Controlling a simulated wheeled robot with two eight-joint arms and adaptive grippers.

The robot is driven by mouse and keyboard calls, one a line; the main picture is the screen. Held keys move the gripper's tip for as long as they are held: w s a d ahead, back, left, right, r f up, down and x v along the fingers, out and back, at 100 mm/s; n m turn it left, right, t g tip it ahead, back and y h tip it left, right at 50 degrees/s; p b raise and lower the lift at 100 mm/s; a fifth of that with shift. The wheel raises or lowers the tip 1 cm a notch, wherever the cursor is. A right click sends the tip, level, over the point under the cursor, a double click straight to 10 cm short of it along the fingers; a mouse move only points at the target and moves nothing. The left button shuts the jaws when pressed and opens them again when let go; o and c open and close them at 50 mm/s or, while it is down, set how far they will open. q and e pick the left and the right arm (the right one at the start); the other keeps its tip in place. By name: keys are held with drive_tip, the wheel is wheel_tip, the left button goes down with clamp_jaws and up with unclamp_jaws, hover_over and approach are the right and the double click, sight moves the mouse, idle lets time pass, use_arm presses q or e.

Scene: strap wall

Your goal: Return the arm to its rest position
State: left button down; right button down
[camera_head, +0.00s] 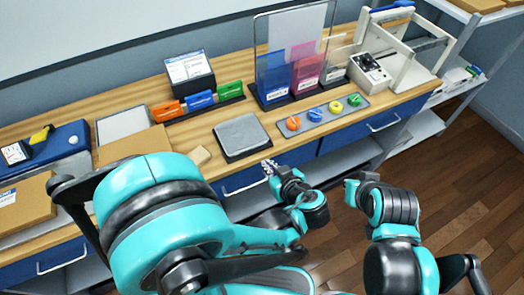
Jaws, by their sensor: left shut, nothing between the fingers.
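My left gripper (269,168) is just in front of the workbench's front edge, near the middle of the picture. Its fingers are shut with nothing between them. My teal and black left arm comes in large from the lower left and bends back toward the bench. My right arm (395,207) is folded at the lower right, over the floor and clear of the bench. I cannot make out its gripper.
Blue drawers (354,133) face me. Wooden floor (455,165) is free at right.

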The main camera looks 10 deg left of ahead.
use_arm(q)
drive_tip(key=s+a+r+m+g+h, duration=0.1)
drive_tip(key=s+a+r+m+h, duration=0.2)
drive_tip(key=a, duration=0.3)
drive_tip(key=s+a+r+m+g+h, duration=0.1)
drive_tip(key=s+a+r+m+h, duration=0.2)
drive_tip(key=a, duration=0.4)
drive_tip(key=shift+s+a+r+m, duration=0.25)
drive_tip(key=shift+s+r+m, duration=0.15)
idle(0.5)
